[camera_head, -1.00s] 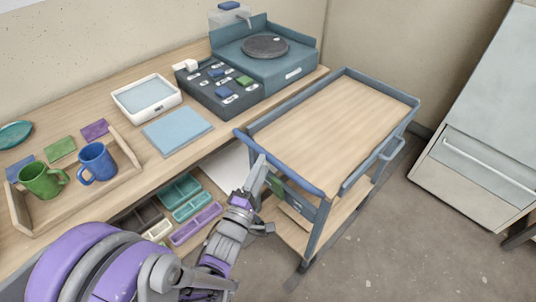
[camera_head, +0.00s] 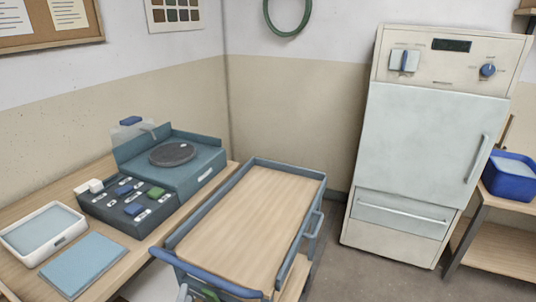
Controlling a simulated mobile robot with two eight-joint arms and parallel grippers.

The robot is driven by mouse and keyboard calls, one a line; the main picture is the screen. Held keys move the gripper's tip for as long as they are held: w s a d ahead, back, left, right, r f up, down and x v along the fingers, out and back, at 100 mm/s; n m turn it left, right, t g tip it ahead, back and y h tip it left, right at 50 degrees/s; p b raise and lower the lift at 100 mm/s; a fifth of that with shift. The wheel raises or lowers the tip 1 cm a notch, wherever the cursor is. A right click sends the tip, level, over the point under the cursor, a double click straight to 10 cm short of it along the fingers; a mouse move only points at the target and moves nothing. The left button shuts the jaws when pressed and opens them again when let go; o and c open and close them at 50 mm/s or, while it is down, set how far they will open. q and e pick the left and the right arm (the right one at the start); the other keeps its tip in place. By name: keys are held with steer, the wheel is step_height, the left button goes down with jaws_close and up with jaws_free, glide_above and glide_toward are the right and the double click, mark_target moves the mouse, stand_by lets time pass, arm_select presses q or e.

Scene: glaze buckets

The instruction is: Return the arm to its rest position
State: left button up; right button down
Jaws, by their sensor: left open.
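Only a small grey tip of my left gripper (camera_head: 184,293) shows at the bottom edge of the head view. It is beside the near end of the cart (camera_head: 312,190), close to the blue handle bar. The gripper is open, and I see nothing held in it. The rest of the left arm is below the picture. My right gripper is not in view.
The cart's wooden top is bare. The workbench on the left holds a white tray (camera_head: 73,225), a blue cloth or mat (camera_head: 84,262) and a teal wheel unit (camera_head: 200,180). A kiln-like cabinet (camera_head: 430,140) stands at right. Floor (camera_head: 345,270) shows between cart and cabinet.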

arm_select(q)
steer(key=s+d+f+m+g, duration=0.1)
steer(key=s+f+m+g, duration=0.3)
steer(key=f+m+g, duration=0.4)
steer(key=s+d+f+m+g+h, duration=0.1)
steer(key=s+d+m+g, duration=0.3)
steer(key=s+m+g, duration=0.55)
step_height(320, 180, up, 18)
steer(key=t+p, duration=0.4)
steer(key=p, duration=1.2)
steer(key=shift+s+r+m+p, duration=0.25)
steer(key=shift+s+m+p, duration=0.1)
steer(key=shift+m+p, duration=0.1)
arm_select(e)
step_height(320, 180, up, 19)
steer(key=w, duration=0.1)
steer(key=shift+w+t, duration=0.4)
arm_select(q)
steer(key=shift+s, duration=0.1)
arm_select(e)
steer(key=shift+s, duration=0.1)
